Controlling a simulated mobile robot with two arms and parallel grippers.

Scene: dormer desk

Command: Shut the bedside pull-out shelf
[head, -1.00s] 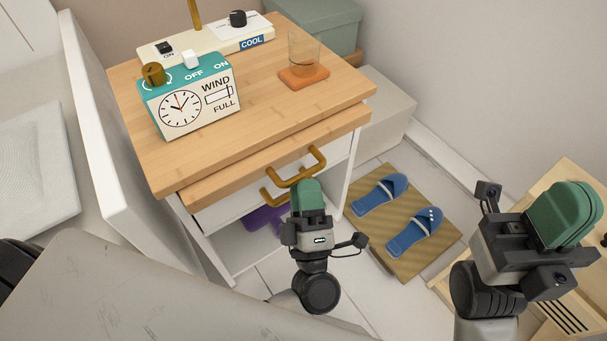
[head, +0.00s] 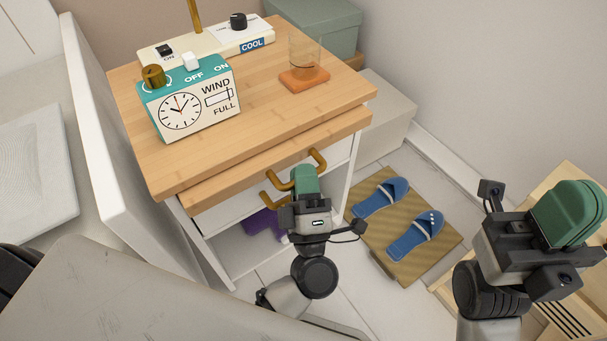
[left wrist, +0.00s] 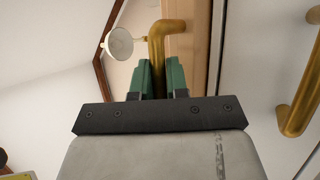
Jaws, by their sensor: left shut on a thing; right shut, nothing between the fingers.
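The pull-out shelf (head: 345,125) is a light wooden board under the top of the bedside cabinet (head: 285,115). Its front edge sticks out a little beyond the top. My left gripper (head: 304,178) is at the brass handle (head: 318,158) in front of the shelf and hides part of it. In the left wrist view, the green fingers (left wrist: 160,76) are shut on a brass bar (left wrist: 170,30) beside a wooden edge. A second brass handle (left wrist: 300,88) is on the white front to the right. My right gripper (head: 568,215) is shut and empty, far to the right.
On the cabinet top stand a teal-and-white clock box (head: 192,105), a white switch panel (head: 205,40) and a glass (head: 304,60) on an orange coaster (head: 304,80). Blue slippers (head: 415,233) lie on a mat (head: 365,240). A purple thing (head: 262,224) is in the lower opening.

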